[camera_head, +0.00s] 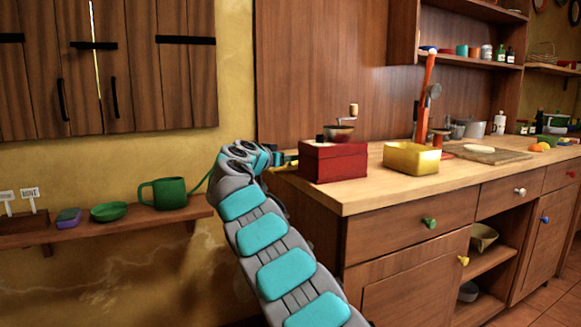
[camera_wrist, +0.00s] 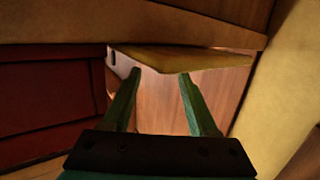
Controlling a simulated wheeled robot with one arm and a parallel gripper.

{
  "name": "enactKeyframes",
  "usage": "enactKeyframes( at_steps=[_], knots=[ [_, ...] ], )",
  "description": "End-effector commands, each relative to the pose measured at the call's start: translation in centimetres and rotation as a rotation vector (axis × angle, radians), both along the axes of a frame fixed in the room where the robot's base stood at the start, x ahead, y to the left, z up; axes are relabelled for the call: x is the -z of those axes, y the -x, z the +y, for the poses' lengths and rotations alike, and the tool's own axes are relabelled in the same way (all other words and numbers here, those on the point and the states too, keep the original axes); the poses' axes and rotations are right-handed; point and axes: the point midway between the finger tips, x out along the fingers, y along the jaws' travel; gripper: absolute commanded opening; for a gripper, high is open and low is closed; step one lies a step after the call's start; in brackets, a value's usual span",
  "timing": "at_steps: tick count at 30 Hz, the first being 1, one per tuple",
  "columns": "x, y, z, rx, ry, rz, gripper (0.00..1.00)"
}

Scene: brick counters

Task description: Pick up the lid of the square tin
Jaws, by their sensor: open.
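An open-topped yellow tin (camera_head: 411,161) stands on the wooden counter, right of a red box (camera_head: 333,164). My gripper (camera_head: 279,159) is just left of the red box, around the counter's left end; its fingers are mostly hidden. A small yellow edge (camera_head: 291,162) shows between my gripper and the red box; it may be the tin's lid. In the wrist view my gripper (camera_wrist: 163,95) is open with green fingers apart. Beyond the fingertips is a dull yellow flat piece (camera_wrist: 180,60), perhaps the lid. Nothing clearly sits between the fingers. The red box (camera_wrist: 50,95) is at the left.
A grinder with a crank (camera_head: 341,131) shows behind the red box. A cutting board (camera_head: 487,153) lies farther right on the counter. A green mug (camera_head: 169,193) and a green bowl (camera_head: 109,211) stand on the low shelf at left. Bare counter (camera_head: 365,182) lies in front of the boxes.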

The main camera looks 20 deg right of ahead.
Motion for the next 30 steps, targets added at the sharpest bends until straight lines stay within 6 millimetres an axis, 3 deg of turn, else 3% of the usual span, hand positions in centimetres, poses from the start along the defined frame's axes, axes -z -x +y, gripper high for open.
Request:
enactKeyframes(
  at_steps=[19, 30],
  knots=[
    [1.6, -3.3, -4.0, 0.0, 0.0, 0.001, 0.6],
    [1.7, -3.5, -4.4, 0.001, 0.003, 0.001, 0.58]
  ],
)
